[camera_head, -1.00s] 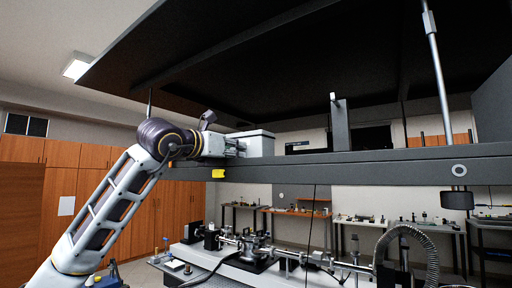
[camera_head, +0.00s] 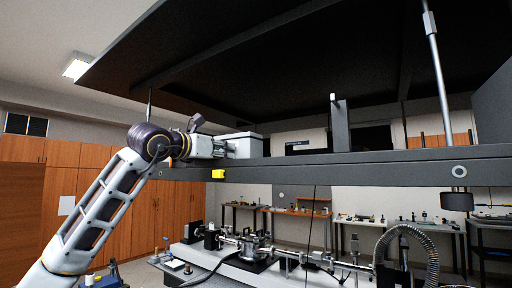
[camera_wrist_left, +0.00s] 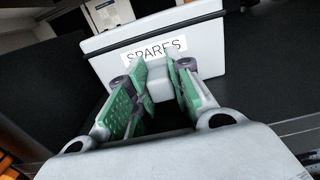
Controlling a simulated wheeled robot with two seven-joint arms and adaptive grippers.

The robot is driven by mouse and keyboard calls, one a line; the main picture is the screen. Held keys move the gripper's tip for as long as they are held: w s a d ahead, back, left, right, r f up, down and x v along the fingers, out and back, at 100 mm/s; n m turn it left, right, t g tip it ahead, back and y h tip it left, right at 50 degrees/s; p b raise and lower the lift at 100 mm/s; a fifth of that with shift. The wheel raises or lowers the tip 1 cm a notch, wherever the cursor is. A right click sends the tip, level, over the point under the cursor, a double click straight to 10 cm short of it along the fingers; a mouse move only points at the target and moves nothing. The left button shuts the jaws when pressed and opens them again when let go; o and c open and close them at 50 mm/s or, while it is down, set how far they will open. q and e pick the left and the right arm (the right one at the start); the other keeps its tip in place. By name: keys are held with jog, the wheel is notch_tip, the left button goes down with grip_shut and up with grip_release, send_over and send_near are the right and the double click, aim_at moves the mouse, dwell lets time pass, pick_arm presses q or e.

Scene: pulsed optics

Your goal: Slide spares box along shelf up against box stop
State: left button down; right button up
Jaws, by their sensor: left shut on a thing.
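The spares box (camera_head: 243,146) is a pale grey lidded box on the dark shelf (camera_head: 380,163), near the shelf's left end. In the left wrist view the box (camera_wrist_left: 200,45) shows its SPARES label and a grey block-like grip on its front. My left gripper (camera_head: 222,149) reaches it from the left. Its green-padded fingers (camera_wrist_left: 157,88) are shut on that front grip. Further right on the shelf, apart from the box, stands a dark upright plate (camera_head: 340,124); I cannot tell for sure whether it is the box stop. My right gripper is not in view.
A yellow tag (camera_head: 218,174) is on the shelf's front edge below the box. A black overhead panel (camera_head: 280,70) hangs above. An optics bench with a vacuum line (camera_head: 250,252) stands below. The shelf between box and upright plate has free room.

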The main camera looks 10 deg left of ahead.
pick_arm(q)
jog(key=shift+w+a, duration=0.2)
jog(key=shift+a, duration=0.35)
jog(key=shift+w+a, duration=0.15)
jog(key=shift+a, duration=0.35)
jog(key=shift+w+a+r, duration=0.1)
jog(key=shift+w+a, duration=0.15)
jog(key=shift+a, duration=0.4)
dwell(1.0)
jog(key=shift+p, duration=0.3)
jog(key=c, duration=1.2)
grip_release()
jog(key=shift+s, duration=0.15)
jog(key=v, duration=1.1)
jog(key=shift+s+a, duration=0.15)
jog(key=shift+s, duration=0.2)
